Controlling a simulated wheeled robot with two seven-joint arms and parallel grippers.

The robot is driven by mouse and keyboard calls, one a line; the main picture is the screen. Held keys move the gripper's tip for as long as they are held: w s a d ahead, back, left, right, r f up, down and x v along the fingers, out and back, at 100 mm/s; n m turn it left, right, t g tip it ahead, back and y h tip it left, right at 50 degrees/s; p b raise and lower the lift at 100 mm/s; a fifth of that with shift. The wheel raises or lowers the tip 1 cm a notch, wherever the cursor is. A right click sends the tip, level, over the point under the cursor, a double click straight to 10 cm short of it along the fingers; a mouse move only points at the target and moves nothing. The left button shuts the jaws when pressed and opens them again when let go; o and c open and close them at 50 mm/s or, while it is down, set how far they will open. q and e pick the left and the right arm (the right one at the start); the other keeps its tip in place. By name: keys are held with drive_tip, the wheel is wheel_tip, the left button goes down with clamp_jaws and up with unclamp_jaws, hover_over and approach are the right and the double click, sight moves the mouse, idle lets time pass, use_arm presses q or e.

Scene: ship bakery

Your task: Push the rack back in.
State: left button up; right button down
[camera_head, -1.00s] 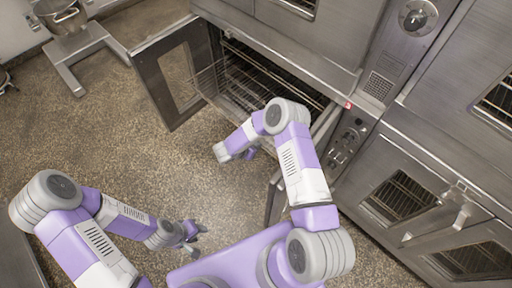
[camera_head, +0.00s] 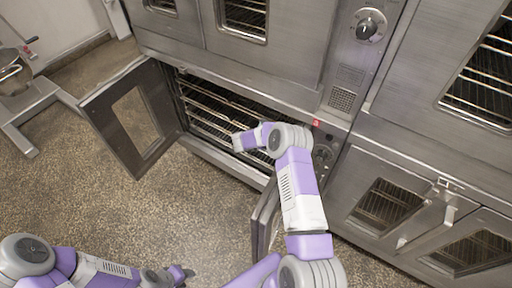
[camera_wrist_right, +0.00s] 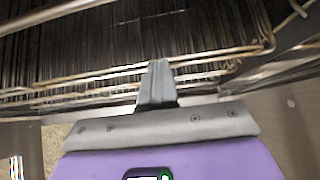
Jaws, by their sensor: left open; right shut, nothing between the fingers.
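The lower oven (camera_head: 215,152) stands open, with several wire racks (camera_head: 205,105) in its cavity. My right arm reaches to the opening and hides part of the racks in the head view. In the right wrist view, my right gripper (camera_wrist_right: 157,72) is shut and empty, its tip over the front wires of a rack (camera_wrist_right: 90,79). I cannot tell whether it touches them. How far this rack sticks out is unclear. My left gripper (camera_head: 184,274) is open, low over the floor, well away from the oven.
The left oven door (camera_head: 152,140) is swung wide open. The right door (camera_head: 262,225) is also open, close beside my right arm. A control panel (camera_head: 325,155) is right of the opening. A metal stand (camera_head: 35,105) is at far left. Floor before the oven is clear.

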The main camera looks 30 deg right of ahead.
drive_tip(key=shift+d, duration=0.55)
drive_tip(key=shift+r, duration=0.1)
drive_tip(key=a+f+p+v, duration=0.2)
drive_tip(key=p+v, duration=0.1)
drive_tip(key=v, duration=1)
drive_tip(key=shift+s+p, duration=0.3)
drive_tip(key=shift+p, duration=0.05)
drive_tip(key=shift+a, duration=0.1)
